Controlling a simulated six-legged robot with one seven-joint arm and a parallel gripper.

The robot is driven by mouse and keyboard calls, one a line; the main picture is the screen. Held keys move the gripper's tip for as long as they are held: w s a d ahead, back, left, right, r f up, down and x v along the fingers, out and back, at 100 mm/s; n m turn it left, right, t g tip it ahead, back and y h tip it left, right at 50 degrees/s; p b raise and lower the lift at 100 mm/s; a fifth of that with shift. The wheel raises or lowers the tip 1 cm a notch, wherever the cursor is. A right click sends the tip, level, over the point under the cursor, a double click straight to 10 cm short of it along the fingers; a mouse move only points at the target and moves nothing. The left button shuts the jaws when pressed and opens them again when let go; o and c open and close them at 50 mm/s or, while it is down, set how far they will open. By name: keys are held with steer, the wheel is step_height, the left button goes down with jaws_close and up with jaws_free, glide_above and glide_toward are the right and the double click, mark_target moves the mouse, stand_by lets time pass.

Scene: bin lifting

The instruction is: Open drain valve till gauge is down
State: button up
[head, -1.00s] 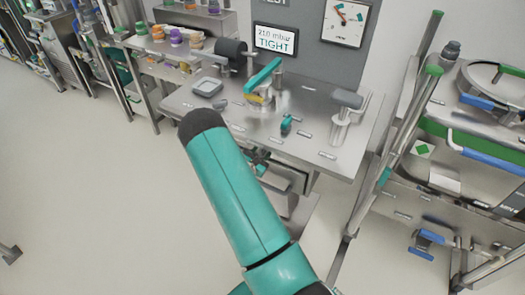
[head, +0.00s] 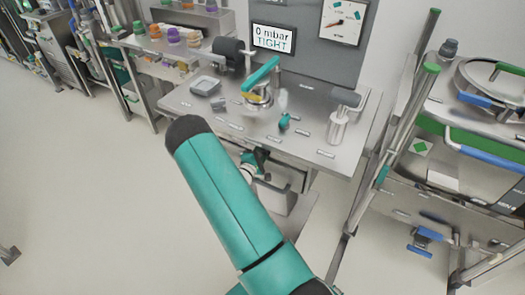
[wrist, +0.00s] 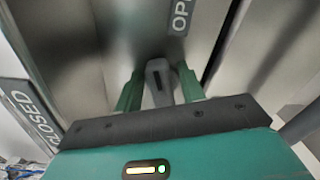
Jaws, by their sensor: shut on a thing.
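The drain valve's grey handle (wrist: 158,72) stands between my fingers in the wrist view, beside a label partly reading "OP" (wrist: 181,14). A "CLOSED" label (wrist: 37,120) is at left. My gripper (wrist: 160,88) is shut on the handle. In the head view my gripper (head: 254,160) is below the front edge of the steel bench (head: 215,118); the handle cannot be made out there. The display (head: 273,38) reads "0 mbar TIGHT".
A steel cart with a green-edged frame (head: 470,140) stands at right.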

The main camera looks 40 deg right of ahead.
steer(key=shift+a+f+m, duration=0.1)
steer(key=shift+f+m, duration=0.05)
steer(key=shift+m, duration=0.9)
steer(key=shift+f+m, duration=0.1)
steer(key=shift+m, duration=0.95)
steer(key=o, duration=0.6)
steer(key=v, duration=1.3)
steer(key=shift+s+a+r, duration=0.1)
steer(key=shift+a, duration=0.3)
